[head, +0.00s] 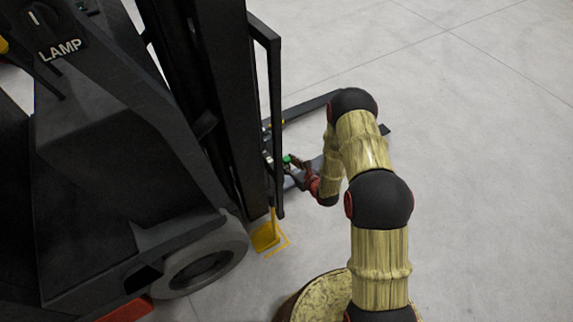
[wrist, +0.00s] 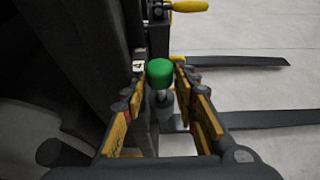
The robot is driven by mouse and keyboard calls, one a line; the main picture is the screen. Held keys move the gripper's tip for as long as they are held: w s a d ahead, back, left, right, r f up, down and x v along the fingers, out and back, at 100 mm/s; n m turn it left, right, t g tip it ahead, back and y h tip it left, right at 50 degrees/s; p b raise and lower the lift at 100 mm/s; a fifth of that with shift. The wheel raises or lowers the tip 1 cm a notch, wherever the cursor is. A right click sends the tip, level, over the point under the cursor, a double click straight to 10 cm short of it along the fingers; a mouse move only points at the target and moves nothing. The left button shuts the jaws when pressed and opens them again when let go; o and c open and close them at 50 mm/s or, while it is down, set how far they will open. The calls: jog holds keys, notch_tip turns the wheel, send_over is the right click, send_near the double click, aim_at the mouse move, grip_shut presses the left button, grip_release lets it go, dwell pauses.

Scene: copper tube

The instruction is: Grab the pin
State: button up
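The pin has a round green knob (wrist: 160,72) on a short metal stem, in the middle of the wrist view. My gripper (wrist: 158,95) is open, with one finger to the left of the pin and one to the right. The knob shows beyond the gap at the fingertips, and I cannot tell whether either finger touches it. In the head view the green knob (head: 287,159) is small beside the forklift mast, and my gripper (head: 299,164) is right by it, partly hidden.
The black forklift (head: 110,150) fills the left, its mast (head: 225,100) close to my gripper. Its forks (wrist: 235,62) reach out low to the right. A yellow handle (wrist: 190,6) is beyond the pin. A yellow part (head: 265,237) sits near the wheel (head: 205,262). The grey floor at right is clear.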

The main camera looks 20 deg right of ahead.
jog(key=shift+x, duration=1.05)
jog(key=shift+s, duration=0.1)
jog(key=shift+c, duration=0.4)
grip_shut()
